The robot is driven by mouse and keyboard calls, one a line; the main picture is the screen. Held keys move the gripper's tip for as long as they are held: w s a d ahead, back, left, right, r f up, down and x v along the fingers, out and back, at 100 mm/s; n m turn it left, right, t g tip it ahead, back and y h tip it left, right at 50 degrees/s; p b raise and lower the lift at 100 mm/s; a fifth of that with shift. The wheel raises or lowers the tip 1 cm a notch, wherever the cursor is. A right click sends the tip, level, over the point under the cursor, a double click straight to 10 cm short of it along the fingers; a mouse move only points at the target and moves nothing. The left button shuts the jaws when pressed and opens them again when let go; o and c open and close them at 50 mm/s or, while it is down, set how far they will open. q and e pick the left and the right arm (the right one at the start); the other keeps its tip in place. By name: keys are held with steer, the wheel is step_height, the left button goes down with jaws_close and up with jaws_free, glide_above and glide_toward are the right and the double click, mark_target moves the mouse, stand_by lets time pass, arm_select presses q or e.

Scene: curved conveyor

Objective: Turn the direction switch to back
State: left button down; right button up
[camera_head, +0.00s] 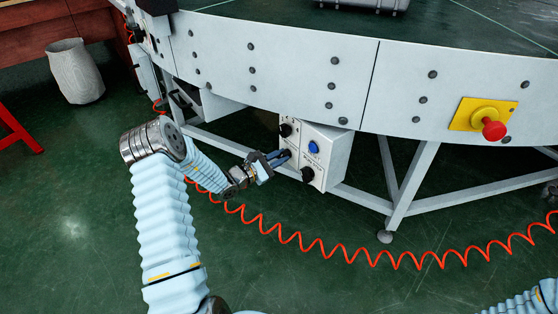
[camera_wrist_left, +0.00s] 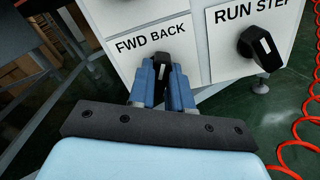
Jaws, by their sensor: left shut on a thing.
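The direction switch (camera_wrist_left: 162,66) is a black knob under the label "FWD BACK" on a white control box (camera_head: 338,150). My left gripper (camera_head: 284,157) is shut on this knob, with a blue finger on each side of it in the left wrist view (camera_wrist_left: 163,82). The fingers hide most of the knob, so I cannot tell exactly which way it points. My right gripper is out of view.
A black "RUN STEP" knob (camera_wrist_left: 260,48) sits close to the right of the fingers. A blue button (camera_head: 313,147) and another black knob (camera_head: 286,130) are above. The conveyor's panel (camera_head: 300,75) overhangs the box. A red coiled hose (camera_head: 345,252) hangs in front.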

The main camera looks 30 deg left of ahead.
arm_select(q)
steer(key=shift+f+m, duration=0.1)
steer(key=shift+m, duration=0.2)
steer(key=c, duration=1)
jaws_free()
steer(key=shift+c, duration=0.2)
steer(key=p+v, duration=0.1)
steer(key=v, duration=1.3)
steer(key=shift+d, duration=0.1)
